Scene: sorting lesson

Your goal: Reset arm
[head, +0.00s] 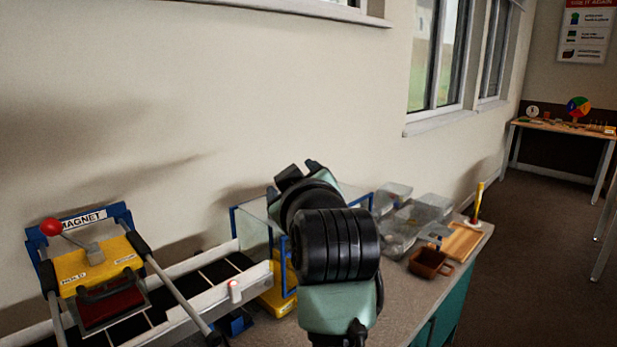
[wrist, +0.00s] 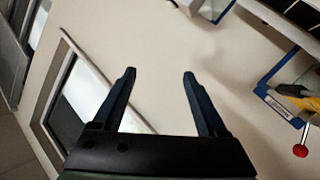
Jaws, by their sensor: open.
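My gripper shows in the wrist view (wrist: 160,76) with its two dark blue fingers apart and nothing between them. Behind the fingers are the plain wall and a tilted window. In the head view my arm stands folded in the middle, in front of the wall and over the bench. Its black joint and green link hide part of the bench. In the head view I cannot make out the fingertips clearly.
A magnet machine (head: 100,262) with a red-knobbed lever and a conveyor fills the bench's left. Clear bins (head: 412,222), a brown container (head: 430,262) and a wooden board (head: 464,243) with a yellow post stand at the right. Open floor (head: 530,240) lies beyond.

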